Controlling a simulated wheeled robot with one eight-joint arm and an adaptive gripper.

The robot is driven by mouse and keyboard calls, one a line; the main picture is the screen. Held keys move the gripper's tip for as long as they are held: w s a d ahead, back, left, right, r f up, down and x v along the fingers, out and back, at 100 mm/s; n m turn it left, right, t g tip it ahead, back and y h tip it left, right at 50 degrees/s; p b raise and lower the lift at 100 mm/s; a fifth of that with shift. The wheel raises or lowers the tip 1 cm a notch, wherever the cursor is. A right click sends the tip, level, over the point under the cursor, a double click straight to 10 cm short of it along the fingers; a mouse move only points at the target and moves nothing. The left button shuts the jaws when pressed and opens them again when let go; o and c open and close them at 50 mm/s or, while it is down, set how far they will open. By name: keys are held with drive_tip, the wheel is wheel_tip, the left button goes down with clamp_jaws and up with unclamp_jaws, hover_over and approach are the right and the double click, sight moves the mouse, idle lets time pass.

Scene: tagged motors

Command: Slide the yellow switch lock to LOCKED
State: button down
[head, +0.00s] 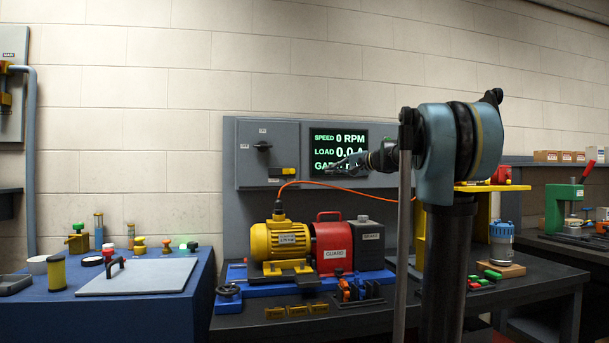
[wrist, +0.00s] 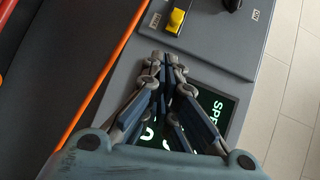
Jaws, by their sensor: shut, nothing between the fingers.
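The yellow switch lock (head: 288,171) sits on a dark mount low on the grey switch panel (head: 250,185), left of the lit display. A black rotary switch (head: 262,146) is above and left of the lock.
The display (head: 338,152) reads 0 RPM, partly hidden by my arm. An orange cable (head: 350,189) runs below my gripper to the yellow motor (head: 280,242). A red guard (head: 333,246) stands beside the motor. A blue table (head: 60,310) with a grey lid is at the left.

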drive_tip(key=shift+w+d+r, duration=0.15)
drive_tip(key=shift+w+r, duration=0.5)
drive_tip(key=shift+r, duration=0.05)
approach(289, 171)
drive_tip(key=shift+w+a+f, duration=0.15)
drive_tip(key=shift+w+a, duration=0.05)
drive_tip(key=shift+w, duration=0.5)
drive_tip(key=shift+w+a+f, duration=0.15)
drive_tip(key=shift+w, duration=0.55)
drive_tip(key=shift+w+a+f, duration=0.15)
drive_tip(key=shift+w+a, duration=0.05)
drive_tip(key=shift+w, duration=0.5)
